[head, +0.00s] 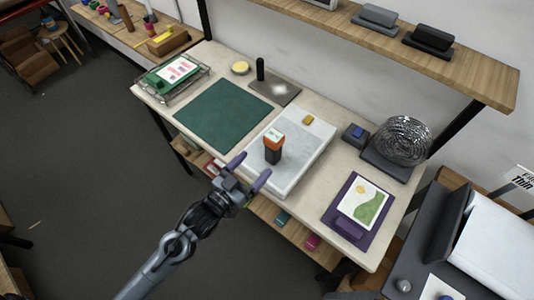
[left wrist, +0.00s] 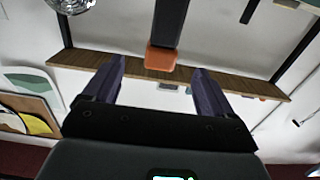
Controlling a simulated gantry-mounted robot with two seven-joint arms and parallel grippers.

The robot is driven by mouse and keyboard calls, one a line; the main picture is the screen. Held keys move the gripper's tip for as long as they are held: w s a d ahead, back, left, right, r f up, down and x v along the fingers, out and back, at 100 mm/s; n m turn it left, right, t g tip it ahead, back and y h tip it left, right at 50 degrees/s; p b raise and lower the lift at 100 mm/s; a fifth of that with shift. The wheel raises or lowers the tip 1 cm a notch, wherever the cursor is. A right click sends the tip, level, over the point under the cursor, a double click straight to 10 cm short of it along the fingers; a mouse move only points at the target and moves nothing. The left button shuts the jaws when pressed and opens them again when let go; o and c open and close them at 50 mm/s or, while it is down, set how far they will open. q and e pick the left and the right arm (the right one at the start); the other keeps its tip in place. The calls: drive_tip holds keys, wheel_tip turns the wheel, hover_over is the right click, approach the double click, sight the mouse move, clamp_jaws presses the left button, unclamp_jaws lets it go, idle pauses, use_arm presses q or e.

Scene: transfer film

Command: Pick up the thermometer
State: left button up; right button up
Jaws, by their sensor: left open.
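The thermometer (head: 273,150), a black handheld device with an orange part and a pale top face, stands upright on the white marble slab (head: 302,165) on the workbench. My left gripper (head: 251,169) is open and empty, at the bench's front edge, just in front of and lower left of the thermometer in the head view. In the left wrist view, the thermometer (left wrist: 162,58) shows its orange end and dark body beyond the gap between my purple fingers (left wrist: 159,70), not touching them. My right gripper is not in view.
On the bench are a green mat (head: 222,115), a dark plate with a black cylinder (head: 260,70), a yellow-topped round tin (head: 240,68), a wire-mesh dome (head: 402,138) and a purple-framed picture (head: 345,224). A wooden shelf (head: 455,70) runs above the back.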

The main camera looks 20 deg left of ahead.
sight(269, 147)
use_arm(q)
drive_tip(key=shift+r+x, duration=0.2)
drive_tip(key=shift+x, duration=5.1)
drive_tip(key=shift+a, duration=0.2)
drive_tip(key=c, duration=1)
drive_tip(key=shift+c, duration=0.9)
drive_tip(key=shift+r, duration=0.15)
